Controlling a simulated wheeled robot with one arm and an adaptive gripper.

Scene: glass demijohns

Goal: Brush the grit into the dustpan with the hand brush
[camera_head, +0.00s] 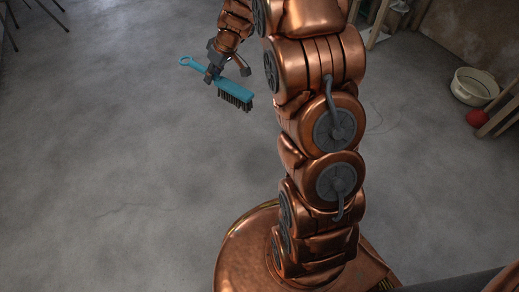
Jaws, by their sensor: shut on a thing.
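The hand brush (235,91) has a blue body with a looped handle end at its left and dark bristles pointing down. My gripper (213,75) is shut on the brush's handle, in the upper middle of the head view. The brush is tilted, with its bristle end lower and to the right. It appears to be held above the floor, though its exact height is hard to tell. No dustpan and no grit can be made out in this view. My arm hides part of the floor behind it.
The grey concrete floor (110,180) is wide and clear at the left. A cream basin (474,86) stands at the right by the wall, with a red round thing (478,118) and wooden framing (499,108) beside it. Thin dark legs show at the top left.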

